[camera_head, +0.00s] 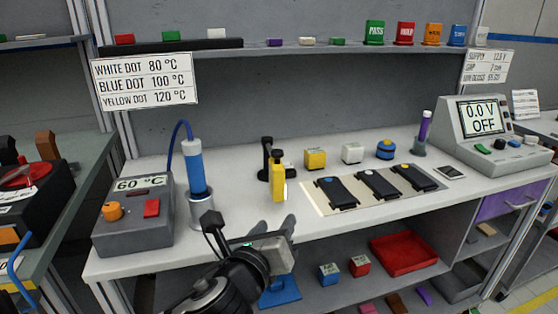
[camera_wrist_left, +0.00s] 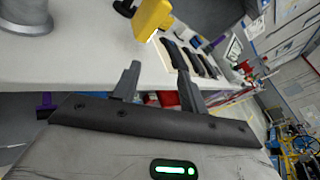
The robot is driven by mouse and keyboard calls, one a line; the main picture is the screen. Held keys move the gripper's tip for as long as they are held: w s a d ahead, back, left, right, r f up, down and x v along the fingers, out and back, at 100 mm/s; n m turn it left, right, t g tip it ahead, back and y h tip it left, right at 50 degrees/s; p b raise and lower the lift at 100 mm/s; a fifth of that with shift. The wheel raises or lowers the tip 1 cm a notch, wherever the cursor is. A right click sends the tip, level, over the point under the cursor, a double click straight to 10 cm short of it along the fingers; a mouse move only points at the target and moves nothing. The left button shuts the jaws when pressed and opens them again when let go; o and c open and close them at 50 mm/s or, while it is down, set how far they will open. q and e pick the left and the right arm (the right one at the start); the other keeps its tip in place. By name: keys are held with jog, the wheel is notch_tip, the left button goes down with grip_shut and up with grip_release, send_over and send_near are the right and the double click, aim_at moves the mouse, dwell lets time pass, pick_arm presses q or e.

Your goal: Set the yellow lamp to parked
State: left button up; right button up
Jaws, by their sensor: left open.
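The yellow lamp (camera_head: 279,180) is upright beside a black stand (camera_head: 266,160) in the middle of the white bench. Its lower right side has a pale face. I cannot tell whether the lamp touches the stand. It also shows at the top of the left wrist view (camera_wrist_left: 153,17). My left gripper (camera_head: 277,226) is open at the bench's front edge, in front of and below the lamp. In the left wrist view my fingers (camera_wrist_left: 157,75) are apart with nothing between them, and the lamp is beyond them. My right gripper is not in view.
A soldering-type station (camera_head: 132,225) and a blue tool in a metal holder (camera_head: 200,208) stand left. Right of the lamp is a beige mat (camera_head: 345,203) with black modules, and blocks behind. A red tray (camera_head: 405,272) sits below.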

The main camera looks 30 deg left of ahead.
pick_arm(q)
notch_tip(320, 180, up, 6)
jog(key=a+m+t+y, duration=0.1)
jog(key=a+m+y, duration=0.2)
jog(key=m, duration=0.1)
jog(key=b, duration=0.2)
send_near(276, 155)
jog(key=w, duration=0.1)
jog(key=x, duration=1)
jog(key=shift+w+a, duration=0.1)
jog(key=shift+a, duration=0.1)
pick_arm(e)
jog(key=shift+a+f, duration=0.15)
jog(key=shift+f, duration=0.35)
